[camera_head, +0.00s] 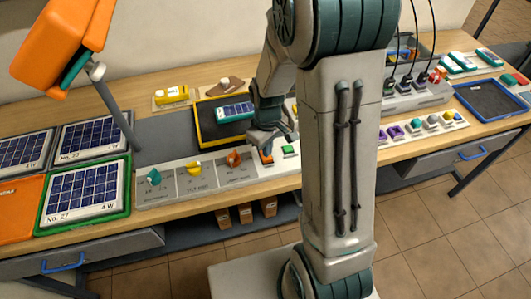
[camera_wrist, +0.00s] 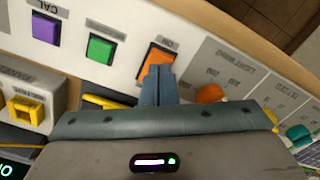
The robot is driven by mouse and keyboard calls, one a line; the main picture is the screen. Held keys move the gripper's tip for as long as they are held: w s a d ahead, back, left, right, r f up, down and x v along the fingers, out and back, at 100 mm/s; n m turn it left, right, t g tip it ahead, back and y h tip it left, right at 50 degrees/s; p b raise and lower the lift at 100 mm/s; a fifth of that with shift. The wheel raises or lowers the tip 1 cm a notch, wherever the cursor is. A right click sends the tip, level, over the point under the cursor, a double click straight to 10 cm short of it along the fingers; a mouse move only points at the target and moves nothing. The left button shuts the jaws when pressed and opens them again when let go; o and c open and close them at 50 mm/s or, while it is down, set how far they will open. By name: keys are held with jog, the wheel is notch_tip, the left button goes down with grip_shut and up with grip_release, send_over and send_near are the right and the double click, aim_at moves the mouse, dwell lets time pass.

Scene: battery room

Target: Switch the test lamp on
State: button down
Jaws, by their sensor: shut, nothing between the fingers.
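The orange lamp (camera_head: 62,45) stands on a grey post at the left; whether it is lit does not show. A white control panel (camera_head: 215,190) runs along the table's front edge. It carries an orange switch (camera_head: 267,157), which also shows in the wrist view (camera_wrist: 152,58) with a short label above it. My gripper (camera_wrist: 158,72) is shut and empty. Its fingertips are over the lower part of the orange switch and hide some of it; whether they touch it I cannot tell. In the head view my gripper (camera_head: 266,144) is partly hidden by my arm.
A green button (camera_wrist: 100,48) and a purple button (camera_wrist: 45,27) are beside the switch. An orange knob (camera_head: 235,159), a yellow knob (camera_head: 194,167) and a teal knob (camera_head: 153,177) are on the panel. A yellow-edged tray (camera_head: 205,137) lies behind; solar panels (camera_head: 85,190) lie left.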

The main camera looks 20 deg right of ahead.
jog(key=shift+f+b, duration=0.85)
jog(key=shift+f, duration=0.15)
dwell(0.4)
jog(key=shift+r, duration=0.2)
jog(key=shift+r+p, duration=2.45)
jog(key=shift+r, duration=0.9)
jog(key=s+r+m+t+b, duration=0.1)
jog(key=s+r+m+t, duration=0.2)
jog(key=s+r, duration=1.1)
jog(key=shift+s+r+m+t, duration=0.2)
jog(key=shift+r+m+t, duration=0.2)
jog(key=shift+r+m, duration=0.85)
jog(key=shift+f+m, duration=0.25)
